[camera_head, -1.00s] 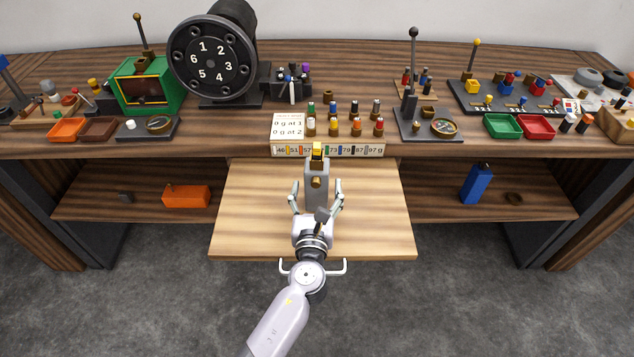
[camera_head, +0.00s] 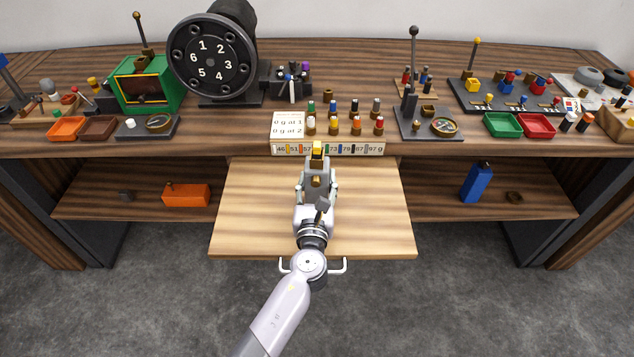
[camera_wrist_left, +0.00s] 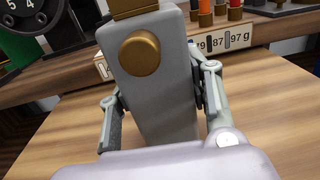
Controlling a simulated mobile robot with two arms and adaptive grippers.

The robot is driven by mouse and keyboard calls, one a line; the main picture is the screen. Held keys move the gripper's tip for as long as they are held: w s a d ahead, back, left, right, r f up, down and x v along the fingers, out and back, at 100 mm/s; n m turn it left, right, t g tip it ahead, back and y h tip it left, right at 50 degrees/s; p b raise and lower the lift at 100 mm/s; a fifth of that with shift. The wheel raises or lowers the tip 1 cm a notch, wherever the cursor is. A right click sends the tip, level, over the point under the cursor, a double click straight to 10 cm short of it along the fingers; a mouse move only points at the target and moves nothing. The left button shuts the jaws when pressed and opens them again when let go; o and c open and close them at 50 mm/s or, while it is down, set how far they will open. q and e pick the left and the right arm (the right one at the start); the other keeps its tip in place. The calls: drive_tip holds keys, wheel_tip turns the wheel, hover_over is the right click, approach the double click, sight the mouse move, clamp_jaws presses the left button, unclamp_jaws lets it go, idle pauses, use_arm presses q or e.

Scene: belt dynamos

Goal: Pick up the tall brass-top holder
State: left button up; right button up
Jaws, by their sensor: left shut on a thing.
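The tall holder is a grey upright block with a brass top and a round brass knob on its near face. It stands on the light wood pull-out board (camera_head: 250,215), where the head view shows its grey body (camera_head: 317,168) partly behind my gripper. My left gripper (camera_head: 317,188) is shut on it, with a finger on each side. The left wrist view shows the holder (camera_wrist_left: 160,95) close up between the fingers of my left gripper (camera_wrist_left: 160,110). Its base is partly hidden there. Only one arm shows in the head view; my right gripper is not in view.
A numbered strip (camera_head: 330,149) and several small coloured-top bottles stand just behind the board. A white card (camera_head: 288,125) lies beside them. The lower shelf holds an orange box (camera_head: 187,195) on the left and a blue bottle (camera_head: 477,183) on the right. The board's sides are clear.

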sight(317, 154)
use_arm(q)
drive_tip(key=shift+r, duration=0.1)
drive_tip(key=c, duration=0.7)
wheel_tip(317, 154, up, 13)
drive_tip(key=p, duration=0.6)
drive_tip(key=shift+p, duration=0.35)
wheel_tip(317, 154, up, 6)
drive_tip(key=shift+f+p, duration=0.1)
drive_tip(key=shift+p, duration=0.6)
drive_tip(key=shift+r, duration=0.6)
wheel_tip(317, 154, down, 10)
drive_tip(key=b, duration=0.7)
drive_tip(key=shift+f, duration=0.15)
wheel_tip(317, 154, down, 8)
drive_tip(key=b, duration=0.6)
drive_tip(key=shift+f, duration=0.3)
